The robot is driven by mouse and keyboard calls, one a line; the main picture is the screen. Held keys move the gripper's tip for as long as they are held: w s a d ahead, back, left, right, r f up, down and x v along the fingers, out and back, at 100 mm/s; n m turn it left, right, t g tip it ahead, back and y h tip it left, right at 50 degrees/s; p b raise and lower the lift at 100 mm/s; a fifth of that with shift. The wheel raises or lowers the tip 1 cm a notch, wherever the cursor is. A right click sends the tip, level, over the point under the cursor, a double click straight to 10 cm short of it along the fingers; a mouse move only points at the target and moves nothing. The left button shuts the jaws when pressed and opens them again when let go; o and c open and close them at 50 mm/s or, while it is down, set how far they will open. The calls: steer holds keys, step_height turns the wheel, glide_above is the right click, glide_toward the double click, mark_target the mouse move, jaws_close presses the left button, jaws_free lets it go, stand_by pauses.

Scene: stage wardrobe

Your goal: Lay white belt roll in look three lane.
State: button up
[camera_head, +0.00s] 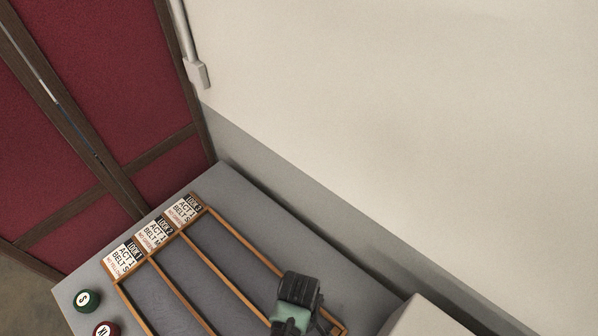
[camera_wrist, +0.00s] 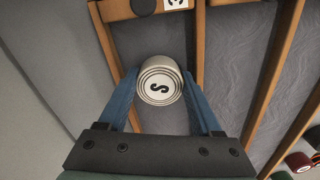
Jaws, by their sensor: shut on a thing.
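The white belt roll (camera_wrist: 160,82), with an S on its end, is between the two blue fingers of my gripper (camera_wrist: 158,95) in the wrist view. The fingers are shut on its sides. The roll is over a grey lane between two wooden rails; its height above the lane floor cannot be told. In the head view my gripper (camera_head: 298,292) is over the near right end of the look three lane (camera_head: 228,239), and it hides the roll. The LOOK 3 card (camera_head: 186,208) stands at that lane's far end.
The LOOK 2 card (camera_head: 154,233) and LOOK 1 card (camera_head: 124,258) head the neighbouring lanes. A green roll (camera_head: 87,300) and a red roll (camera_head: 106,329) stand left of the rack. A pale wall (camera_head: 400,120) rises behind the table. The visible lane floors look clear.

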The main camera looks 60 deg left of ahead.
steer(key=shift+w+f, duration=0.1)
steer(key=shift+f, duration=0.1)
steer(key=o, duration=1.1)
steer(key=shift+o, duration=0.2)
step_height(320, 180, up, 12)
steer(key=shift+r, duration=0.15)
